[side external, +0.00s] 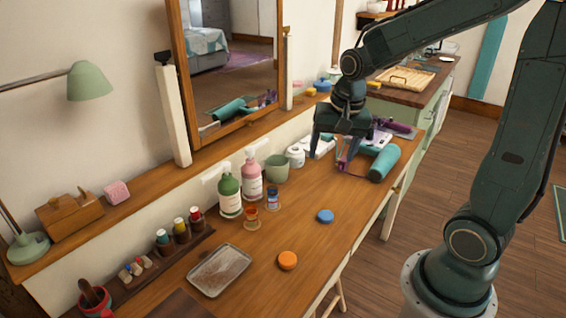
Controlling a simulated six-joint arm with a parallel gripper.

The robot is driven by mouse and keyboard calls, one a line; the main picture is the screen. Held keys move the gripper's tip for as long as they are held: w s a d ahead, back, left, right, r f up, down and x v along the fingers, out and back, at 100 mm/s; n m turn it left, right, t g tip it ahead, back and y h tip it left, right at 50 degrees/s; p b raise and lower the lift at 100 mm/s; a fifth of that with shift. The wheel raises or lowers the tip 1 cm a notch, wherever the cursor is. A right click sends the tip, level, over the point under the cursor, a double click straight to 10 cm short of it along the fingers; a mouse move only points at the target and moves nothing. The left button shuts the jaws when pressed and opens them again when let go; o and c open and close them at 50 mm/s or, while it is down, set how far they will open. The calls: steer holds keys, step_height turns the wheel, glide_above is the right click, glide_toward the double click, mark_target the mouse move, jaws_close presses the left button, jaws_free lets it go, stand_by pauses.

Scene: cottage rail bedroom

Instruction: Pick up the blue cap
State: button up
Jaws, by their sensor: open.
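The blue cap (325,216) is a small flat round disc lying on the wooden table, in the open middle part of the top. My gripper (331,162) is above the table, behind and slightly right of the cap in the side view. It points down with its jaws apart. It is clear of the cap. Items behind the fingers make it hard to see what lies directly under them.
An orange cap (288,260) lies nearer the front. Green (230,195) and pink (252,172) bottles, two small jars and a green cup (277,169) stand left of the blue cap. A teal roll (384,163) lies at right. A metal tray (219,270) is front left.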

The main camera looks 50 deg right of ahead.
steer(key=w+d+f+m+g, duration=0.1)
steer(key=w+d+f+m, duration=0.1)
steer(key=f, duration=0.4)
steer(key=w+d+f+m+g, duration=0.1)
steer(key=d+f+m, duration=0.4)
steer(key=d+f, duration=0.1)
steer(key=shift+w+d+f+y, duration=0.2)
steer(key=shift+w+f+y, duration=0.15)
steer(key=shift+f, duration=0.35)
steer(key=shift+f, duration=0.1)
glide_above(326, 215)
steer(key=shift+f, duration=4.15)
steer(key=shift+f, duration=2.6)
steer(key=shift+c, duration=0.4)
steer(key=c, duration=1)
